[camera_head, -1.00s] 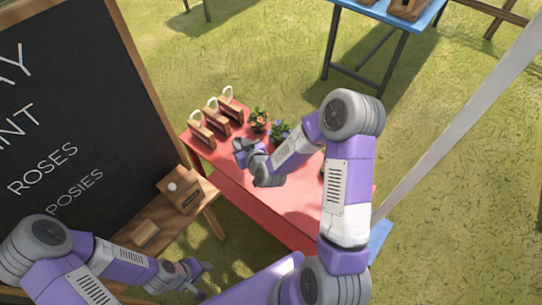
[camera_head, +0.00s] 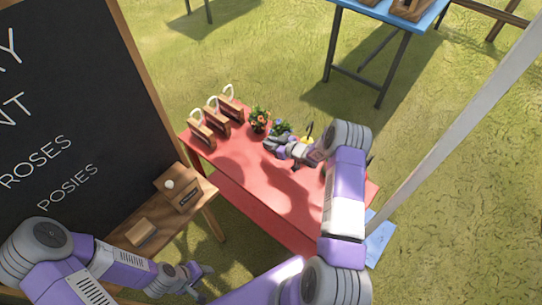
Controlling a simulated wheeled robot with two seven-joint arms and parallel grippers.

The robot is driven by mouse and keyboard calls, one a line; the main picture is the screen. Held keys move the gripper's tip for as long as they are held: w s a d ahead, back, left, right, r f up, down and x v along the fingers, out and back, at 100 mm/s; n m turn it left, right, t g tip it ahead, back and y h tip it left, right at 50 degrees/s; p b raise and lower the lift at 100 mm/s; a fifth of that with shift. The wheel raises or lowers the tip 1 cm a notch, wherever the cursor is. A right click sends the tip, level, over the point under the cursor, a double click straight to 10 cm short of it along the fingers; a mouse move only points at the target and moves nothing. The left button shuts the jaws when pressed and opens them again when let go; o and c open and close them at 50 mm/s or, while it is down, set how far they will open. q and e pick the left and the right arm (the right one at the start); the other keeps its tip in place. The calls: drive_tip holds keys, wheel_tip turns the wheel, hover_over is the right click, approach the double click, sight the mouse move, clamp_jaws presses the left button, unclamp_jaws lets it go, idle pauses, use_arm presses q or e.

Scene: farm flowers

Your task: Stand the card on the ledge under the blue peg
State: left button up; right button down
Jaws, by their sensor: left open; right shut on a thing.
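A wooden block (camera_head: 180,194) with a white round peg and a dark label stands on the brown wooden ledge (camera_head: 205,192) below the chalkboard. A smaller wooden block (camera_head: 141,232) sits further left on the ledge. I cannot make out a blue peg or a card. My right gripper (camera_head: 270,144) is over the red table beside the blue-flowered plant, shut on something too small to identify. My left gripper (camera_head: 206,281) is open and empty at the lower left, in front of the ledge.
The red table (camera_head: 238,163) holds several wooden carriers (camera_head: 203,135) with pale handles, an orange-flowered plant (camera_head: 259,119) and a blue-flowered plant (camera_head: 280,128). A blue table (camera_head: 425,22) stands at the back right. A pale post (camera_head: 463,118) slants across the right side.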

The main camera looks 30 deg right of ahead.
drive_tip(key=shift+f+b, duration=0.75)
drive_tip(key=shift+f, duration=2.25)
drive_tip(key=shift+f+b, duration=0.25)
drive_tip(key=shift+b, duration=0.05)
drive_tip(key=c, duration=1)
unclamp_jaws()
drive_tip(key=shift+r, duration=0.15)
